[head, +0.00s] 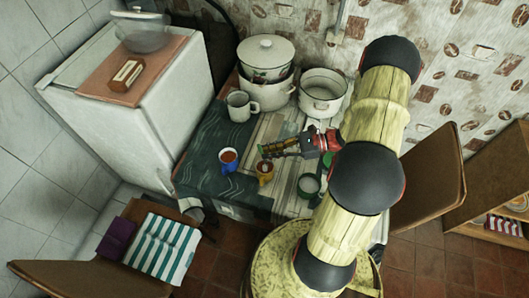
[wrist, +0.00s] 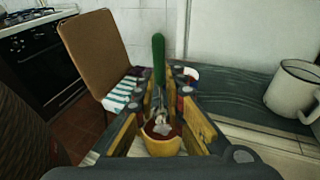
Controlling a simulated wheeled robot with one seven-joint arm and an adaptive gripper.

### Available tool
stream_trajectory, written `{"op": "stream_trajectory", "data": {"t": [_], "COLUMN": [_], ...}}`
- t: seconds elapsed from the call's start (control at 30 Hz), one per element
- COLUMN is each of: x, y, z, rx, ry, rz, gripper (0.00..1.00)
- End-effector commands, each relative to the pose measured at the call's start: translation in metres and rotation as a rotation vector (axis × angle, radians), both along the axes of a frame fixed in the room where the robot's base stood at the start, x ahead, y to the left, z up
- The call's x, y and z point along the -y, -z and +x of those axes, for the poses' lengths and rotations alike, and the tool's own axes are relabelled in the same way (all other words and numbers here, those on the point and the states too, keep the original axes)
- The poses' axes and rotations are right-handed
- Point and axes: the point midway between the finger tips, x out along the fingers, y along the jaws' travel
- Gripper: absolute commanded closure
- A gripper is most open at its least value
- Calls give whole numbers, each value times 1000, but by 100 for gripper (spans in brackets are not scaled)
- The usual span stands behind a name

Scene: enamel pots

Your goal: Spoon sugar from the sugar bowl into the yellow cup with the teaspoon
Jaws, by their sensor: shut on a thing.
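My gripper (wrist: 160,112) is shut on the teaspoon (wrist: 158,60), whose green handle points up and away between the yellow fingers. The yellow cup (wrist: 160,146) with dark red-brown drink is below the fingers in the wrist view. A pale patch, perhaps the spoon's bowl or sugar, shows over the drink; I cannot tell whether it touches it. In the head view the yellow cup (head: 264,174) stands near the table's front edge, just below my gripper (head: 264,150). A green round bowl (head: 309,185), probably the sugar bowl, stands right of it; its contents are unclear.
A blue cup (head: 228,160) with brown drink stands left of the yellow cup. A white mug (head: 241,106), a lidded pot stack (head: 266,70) and an open pot (head: 322,92) stand behind. A chair (head: 150,250) is in front; a fridge (head: 135,95) is left.

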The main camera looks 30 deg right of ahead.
Motion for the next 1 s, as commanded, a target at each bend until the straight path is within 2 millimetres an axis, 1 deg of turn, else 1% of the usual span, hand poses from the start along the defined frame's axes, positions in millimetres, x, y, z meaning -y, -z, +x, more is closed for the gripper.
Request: {"op": "stream_trajectory", "data": {"t": [0.6,1.0], "x": [0,-1], "y": [-40,-40], "z": [0,1], "rx": [0,-8], "ry": [0,-3], "rz": [0,-16], "gripper": [100,100]}}
